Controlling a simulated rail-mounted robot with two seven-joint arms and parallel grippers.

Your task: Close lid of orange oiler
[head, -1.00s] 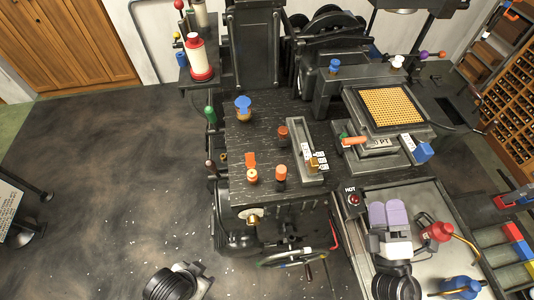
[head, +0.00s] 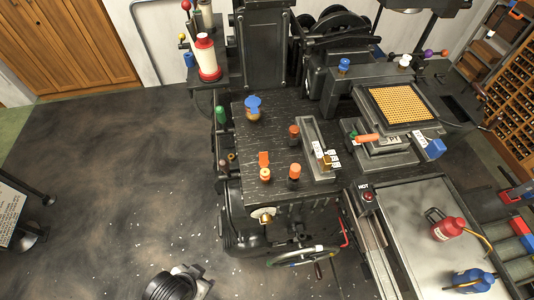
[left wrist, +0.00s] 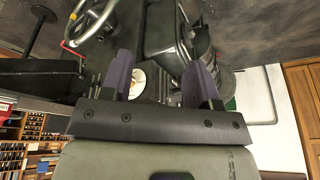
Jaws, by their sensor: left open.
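The orange oiler (head: 265,175) stands on the near left part of the dark machine top in the head view. Its orange lid (head: 263,158) is tipped up and stands open behind the round cup. My left gripper (left wrist: 160,72) shows its two purple fingers spread apart with nothing between them in the left wrist view. In the head view only part of my left arm shows at the bottom edge, well below and left of the oiler. The oiler cannot be made out in the left wrist view. My right gripper is in neither view.
An orange-topped bottle (head: 294,172) stands just right of the oiler, near a grey tray (head: 318,135). A blue-lidded oiler (head: 253,108) stands farther back. Below the machine top is a handwheel (head: 303,256). Red (head: 448,229) and blue (head: 473,280) oil cans sit on the right-hand table.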

